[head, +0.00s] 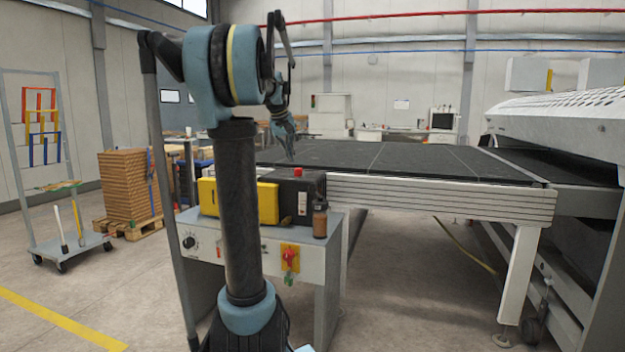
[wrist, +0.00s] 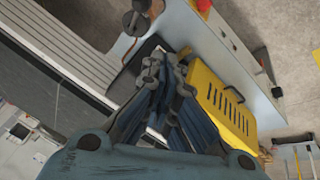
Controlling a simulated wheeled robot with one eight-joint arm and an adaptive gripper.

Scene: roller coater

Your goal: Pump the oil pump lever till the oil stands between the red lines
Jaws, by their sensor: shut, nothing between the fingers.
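My gripper (head: 291,153) hangs fingers-down above the far side of the control cabinet (head: 320,262). In the wrist view my gripper (wrist: 164,62) has its fingers together with nothing between them, over a dark box (wrist: 122,82) and beside the slotted yellow box (wrist: 222,105). In the head view a small brown bottle-like part with a dark top (head: 320,220) stands at the cabinet's right front corner; it also shows near the top of the wrist view (wrist: 136,22). I cannot make out the pump lever, the oil level or the red lines in either view.
The cabinet's front has a red switch on a yellow plate (head: 290,258) and a dial (head: 188,242). A red button (head: 299,172) sits above the dark box. The long conveyor table (head: 440,190) stands behind and right.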

